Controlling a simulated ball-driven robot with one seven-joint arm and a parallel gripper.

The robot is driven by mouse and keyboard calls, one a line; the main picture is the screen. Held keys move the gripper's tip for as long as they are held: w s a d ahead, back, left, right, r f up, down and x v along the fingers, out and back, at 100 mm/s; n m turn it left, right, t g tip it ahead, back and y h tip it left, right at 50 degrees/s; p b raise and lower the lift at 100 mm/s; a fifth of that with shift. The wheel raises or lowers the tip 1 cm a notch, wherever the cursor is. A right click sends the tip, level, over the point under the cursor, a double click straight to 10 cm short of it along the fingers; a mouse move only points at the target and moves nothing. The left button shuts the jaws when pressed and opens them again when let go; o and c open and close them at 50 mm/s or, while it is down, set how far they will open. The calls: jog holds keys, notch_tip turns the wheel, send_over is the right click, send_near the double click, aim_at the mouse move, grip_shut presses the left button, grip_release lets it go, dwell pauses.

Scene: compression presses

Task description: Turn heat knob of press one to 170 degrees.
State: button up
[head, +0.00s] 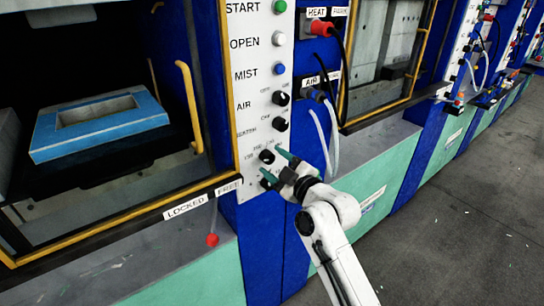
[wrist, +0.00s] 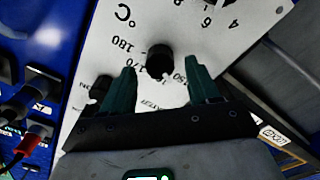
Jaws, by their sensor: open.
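The heat knob of press one is a small black knob (head: 267,156) low on the white control panel (head: 262,100) in the head view. In the wrist view the knob (wrist: 158,60) shows just beyond and between my fingertips, by the printed marks 180, 170 and 150 and a °C sign. Where its pointer stands I cannot tell. My gripper (head: 275,165) has two dark green fingers, spread apart with a gap to each side of the knob in the wrist view (wrist: 160,72). They do not visibly touch the knob.
A second black knob (wrist: 101,88) sits close behind my left finger in the wrist view. A locked/free slot bar (head: 200,200) lies below left. Hoses (head: 325,135) hang to the right.

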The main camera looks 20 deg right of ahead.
jog(key=shift+x, duration=1)
jog(key=c, duration=1)
jog(key=shift+f, duration=0.1)
jog(key=shift+c, duration=0.2)
